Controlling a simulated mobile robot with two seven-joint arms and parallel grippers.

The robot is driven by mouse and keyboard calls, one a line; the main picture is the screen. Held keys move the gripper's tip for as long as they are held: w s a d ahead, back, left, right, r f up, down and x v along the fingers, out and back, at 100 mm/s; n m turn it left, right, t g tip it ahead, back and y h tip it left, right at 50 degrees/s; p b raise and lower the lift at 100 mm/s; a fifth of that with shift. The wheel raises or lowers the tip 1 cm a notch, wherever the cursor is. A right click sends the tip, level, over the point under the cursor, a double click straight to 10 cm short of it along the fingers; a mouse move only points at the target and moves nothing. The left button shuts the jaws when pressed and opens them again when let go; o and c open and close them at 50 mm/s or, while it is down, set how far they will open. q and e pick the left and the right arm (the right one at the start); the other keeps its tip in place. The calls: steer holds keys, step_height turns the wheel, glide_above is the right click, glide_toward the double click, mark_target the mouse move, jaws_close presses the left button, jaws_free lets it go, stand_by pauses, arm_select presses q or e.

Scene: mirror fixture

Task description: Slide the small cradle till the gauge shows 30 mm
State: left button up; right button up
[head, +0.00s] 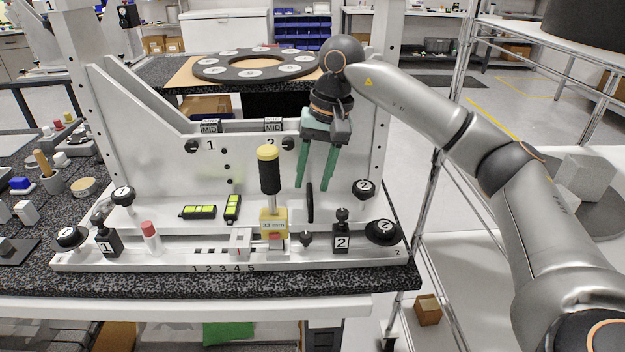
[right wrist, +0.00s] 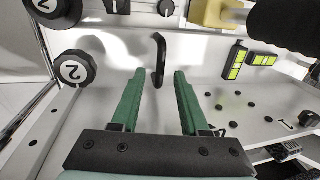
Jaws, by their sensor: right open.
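A yellow block (head: 283,218) stands on the white rail and bears a gauge label (head: 273,225) that appears to read 33 mm. A post with a black, yellow-topped handle (head: 268,172) rises from it. A small pale block (head: 240,241) sits just left of it above the numbers 1 to 5. I cannot tell for certain which part is the small cradle. My right gripper (head: 312,187) is open and empty, pointing down to the right of the handle. In the right wrist view, a black hook-like part (right wrist: 158,60) shows between its fingertips (right wrist: 160,73). My left gripper is not in view.
Black knobs marked 2 (head: 383,231) stand at the right of the fixture. A black clamp marked 1 (head: 108,238) and a red-capped white peg (head: 150,236) stand at the left. Two black-and-green level blocks (head: 198,212) lie behind the rail. The tall white panel (head: 160,160) bounds the back.

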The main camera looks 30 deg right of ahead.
steer(key=shift+a+f, duration=0.1)
steer(key=shift+f, duration=0.3)
steer(key=shift+c, duration=0.3)
jaws_close()
stand_by(0.9)
